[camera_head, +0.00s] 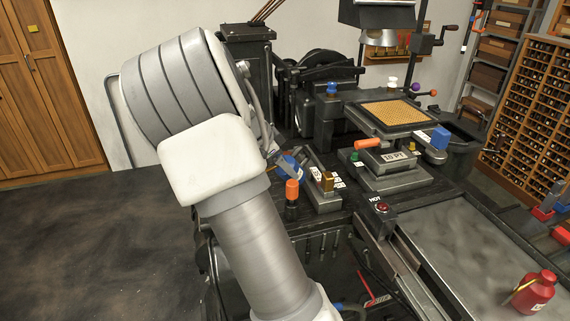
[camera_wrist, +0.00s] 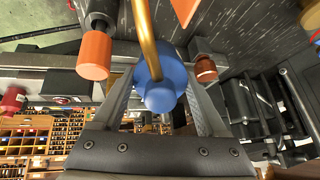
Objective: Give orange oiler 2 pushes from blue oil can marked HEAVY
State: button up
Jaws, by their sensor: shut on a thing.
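My gripper (camera_wrist: 165,95) is shut on a blue oil can (camera_wrist: 165,80), whose brass spout runs up out of the wrist view. In the head view, the blue can (camera_head: 291,166) shows partly behind my arm, with a pale label too small to read. The orange oiler (camera_head: 292,188), an orange cap on a dark stem, stands just below the can in the head view. It also appears left of the can in the wrist view (camera_wrist: 94,54), apart from it. The spout's tip is out of sight, so I cannot tell its position relative to the oiler.
A casting machine with a blue-topped oiler (camera_head: 332,89) and an orange-handled mould marked 10 PT (camera_head: 388,160) stands to the right. A red oil can (camera_head: 535,291) is on the grey plate (camera_head: 460,245) at lower right. Open floor lies left.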

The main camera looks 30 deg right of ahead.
jog(key=shift+f, duration=0.3)
jog(key=shift+r, duration=0.15)
jog(key=shift+r+p, duration=0.45)
jog(key=shift+r, duration=0.55)
jog(key=shift+r+p, duration=1.5)
jog(key=shift+r, duration=1)
